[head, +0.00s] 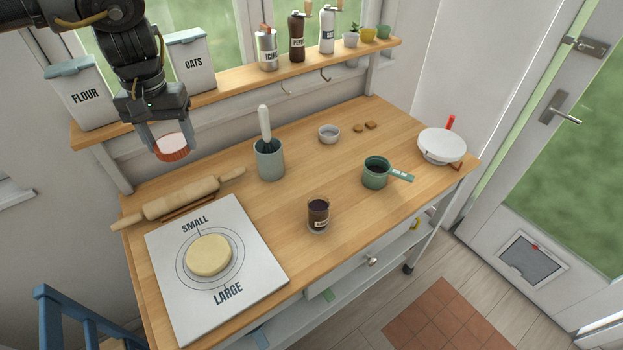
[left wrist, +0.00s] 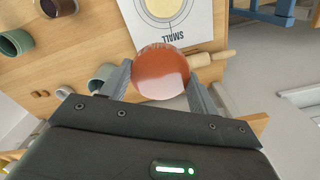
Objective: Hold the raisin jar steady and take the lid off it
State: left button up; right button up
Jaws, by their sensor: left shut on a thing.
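The raisin jar (head: 318,212) is a small clear jar with dark contents and a pale label. It stands upright and lidless near the front edge of the worktop, with no gripper on it. My left gripper (head: 170,150) is shut on the lid (head: 172,149), a round orange-red piece with a pale face in the head view. It is held in the air above the rolling pin, well left of the jar. In the left wrist view the lid (left wrist: 160,72) sits between both fingers. My right gripper is not in view.
A white board (head: 255,262) with dough lies front left, behind it a rolling pin (head: 180,200). A whisk crock (head: 269,160), small bowl (head: 329,133), green measuring cup (head: 375,174) and white pan (head: 441,147) stand around. The wood right of the jar is clear.

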aim_at(318, 205)
jog(key=u, duration=1.25)
jog(key=k, duration=0.35)
jog(key=z, duration=2.7)
